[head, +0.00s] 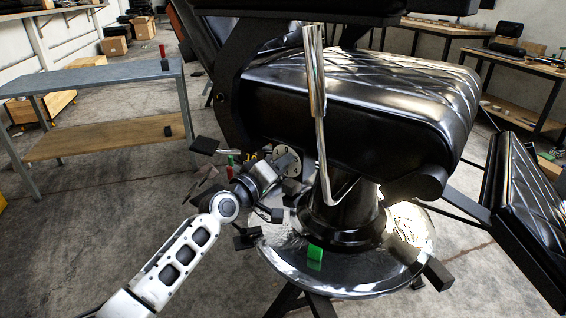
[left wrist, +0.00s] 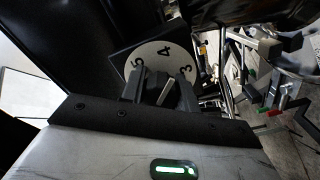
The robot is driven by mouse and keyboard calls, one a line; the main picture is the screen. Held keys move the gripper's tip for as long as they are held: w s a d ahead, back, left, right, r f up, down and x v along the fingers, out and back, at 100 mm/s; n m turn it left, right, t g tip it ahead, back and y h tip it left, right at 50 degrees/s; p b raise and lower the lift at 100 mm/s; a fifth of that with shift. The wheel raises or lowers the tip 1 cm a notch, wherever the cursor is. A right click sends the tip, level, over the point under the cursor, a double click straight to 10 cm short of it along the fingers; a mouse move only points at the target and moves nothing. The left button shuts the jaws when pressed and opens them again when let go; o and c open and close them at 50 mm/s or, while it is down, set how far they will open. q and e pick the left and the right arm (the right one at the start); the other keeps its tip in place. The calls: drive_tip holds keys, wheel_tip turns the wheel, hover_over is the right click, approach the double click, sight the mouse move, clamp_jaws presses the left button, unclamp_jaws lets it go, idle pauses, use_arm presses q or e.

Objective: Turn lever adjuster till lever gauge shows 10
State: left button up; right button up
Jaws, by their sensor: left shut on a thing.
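The barber chair's tall chrome lever (head: 318,100) stands upright in front of the black seat. A pale round dial (head: 288,158) is low on the chair's left side. In the left wrist view the dial (left wrist: 160,58) shows the numbers 5, 4 and 3. My left gripper (head: 283,183) is at this dial; in the left wrist view its fingers (left wrist: 160,92) are shut on a small knob in front of the dial face. Most of the knob is hidden between the fingers. Small yellow marks (head: 251,157), perhaps digits, show left of the dial. My right gripper is not in view.
The padded seat (head: 370,105) overhangs my gripper on the right. A grey-topped table (head: 95,76) stands at the left. Floor between table and chair is mostly clear.

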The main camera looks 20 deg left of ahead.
use_arm(q)
drive_tip(key=shift+n, duration=0.8)
drive_tip(key=o, duration=1)
drive_tip(key=shift+c, duration=0.2)
